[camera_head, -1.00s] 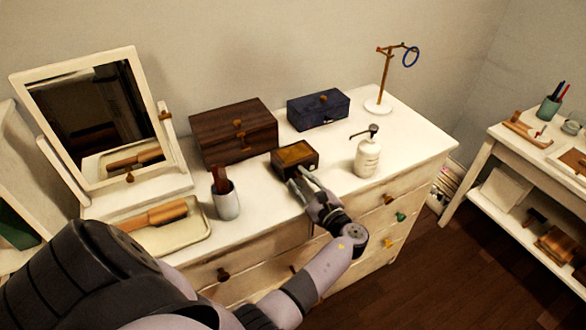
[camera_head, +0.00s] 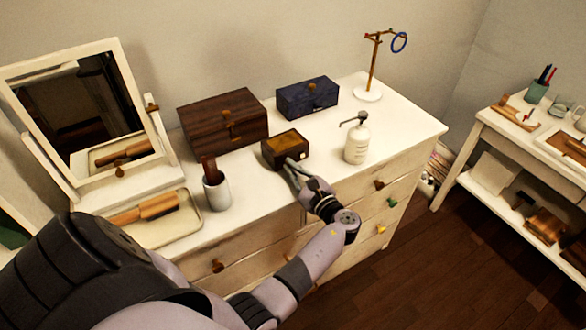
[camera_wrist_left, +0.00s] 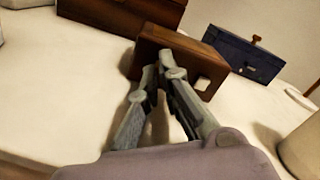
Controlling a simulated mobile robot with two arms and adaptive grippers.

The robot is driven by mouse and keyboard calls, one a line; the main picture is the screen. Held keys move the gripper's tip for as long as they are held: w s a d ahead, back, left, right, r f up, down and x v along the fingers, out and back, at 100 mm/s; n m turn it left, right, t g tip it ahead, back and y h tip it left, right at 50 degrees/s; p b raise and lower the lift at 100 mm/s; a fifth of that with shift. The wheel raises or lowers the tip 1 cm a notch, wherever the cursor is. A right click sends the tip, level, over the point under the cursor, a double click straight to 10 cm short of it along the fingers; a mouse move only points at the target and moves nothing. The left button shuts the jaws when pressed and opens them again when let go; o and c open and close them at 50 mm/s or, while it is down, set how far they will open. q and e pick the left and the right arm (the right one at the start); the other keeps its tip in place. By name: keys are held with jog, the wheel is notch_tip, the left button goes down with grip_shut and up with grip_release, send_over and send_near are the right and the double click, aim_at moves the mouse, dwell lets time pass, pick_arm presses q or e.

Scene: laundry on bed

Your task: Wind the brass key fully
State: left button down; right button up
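A small brown box with a golden-brown top panel (camera_head: 287,143) stands on the white dresser; its front also shows in the left wrist view (camera_wrist_left: 182,58). A small pale square (camera_wrist_left: 203,84) is on that front face. My left gripper (camera_head: 291,163) is at the box's front, its two fingers reaching to the face. In the left wrist view the fingers (camera_wrist_left: 158,72) come close together at their tips, left of the pale square. I cannot make out the brass key; the fingers cover that spot. Whether they hold something is unclear. My right gripper is not in view.
A white pump bottle (camera_head: 357,144) stands right of the box. A larger wooden box (camera_head: 223,120) and a dark blue box (camera_head: 307,98) are behind. A white cup (camera_head: 217,193) and a tray with a brush (camera_head: 145,209) are left. The dresser's front edge lies under my forearm.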

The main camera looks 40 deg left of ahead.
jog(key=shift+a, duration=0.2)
pick_arm(q)
jog(key=shift+r+m+p, duration=0.2)
jog(key=shift+m+p, duration=0.7)
jog(key=m+p, duration=0.2)
jog(key=m, duration=0.1)
jog(key=shift+w+p, duration=0.1)
jog(key=shift+p, duration=0.2)
jog(key=shift+f+m+p, duration=0.1)
jog(key=shift+m+p, duration=0.35)
jog(key=shift+m, duration=0.55)
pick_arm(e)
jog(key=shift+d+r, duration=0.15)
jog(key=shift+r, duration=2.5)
pick_arm(q)
jog(key=c, duration=1.8)
grip_release()
jog(key=shift+f, duration=0.1)
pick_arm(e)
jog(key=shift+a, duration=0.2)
